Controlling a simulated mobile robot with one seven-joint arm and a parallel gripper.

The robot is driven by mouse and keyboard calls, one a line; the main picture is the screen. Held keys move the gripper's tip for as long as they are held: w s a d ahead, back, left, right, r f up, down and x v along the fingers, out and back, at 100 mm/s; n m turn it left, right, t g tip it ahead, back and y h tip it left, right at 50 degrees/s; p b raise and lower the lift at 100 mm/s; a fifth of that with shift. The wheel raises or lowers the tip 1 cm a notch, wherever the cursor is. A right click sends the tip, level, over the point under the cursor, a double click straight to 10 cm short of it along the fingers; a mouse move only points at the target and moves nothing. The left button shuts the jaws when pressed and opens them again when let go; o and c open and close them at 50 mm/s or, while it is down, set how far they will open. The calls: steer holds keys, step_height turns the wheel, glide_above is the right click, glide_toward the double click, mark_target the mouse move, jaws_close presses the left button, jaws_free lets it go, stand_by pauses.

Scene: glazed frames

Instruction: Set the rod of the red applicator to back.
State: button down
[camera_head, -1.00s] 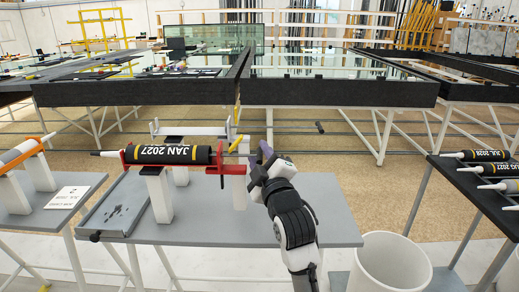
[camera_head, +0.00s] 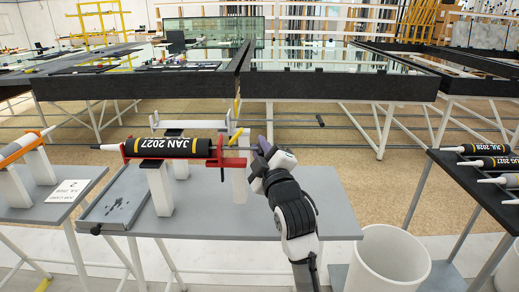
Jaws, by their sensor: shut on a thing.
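The red applicator (camera_head: 215,162) lies level on white posts on the grey table, nozzle to the left. It holds a black cartridge (camera_head: 168,147) labelled "JAN 2027". The thin rod (camera_head: 245,148) sticks out of its right end towards my gripper (camera_head: 259,149). My gripper, with purple finger parts, is shut on the rod's right end. The grip itself is small and partly hidden by the fingers.
A grey table (camera_head: 290,215) carries the posts, with clear room at its right. A white bin (camera_head: 388,262) stands at the right front. A dark rack (camera_head: 470,185) holds several cartridges. An orange applicator (camera_head: 18,147) lies on the left table.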

steer(key=d+b, duration=1)
steer(key=d, duration=0.8)
steer(key=shift+r, duration=0.25)
steer(key=shift+s+d, duration=0.1)
steer(key=shift+d, duration=0.05)
steer(key=c, duration=1.4)
jaws_free()
steer(key=shift+d, duration=0.1)
steer(key=shift+c, duration=0.2)
steer(key=shift+f, duration=0.1)
steer(key=b+v, duration=0.3)
steer(key=v, duration=1)
steer(key=shift+s+f, duration=0.2)
steer(key=shift+s, duration=0.2)
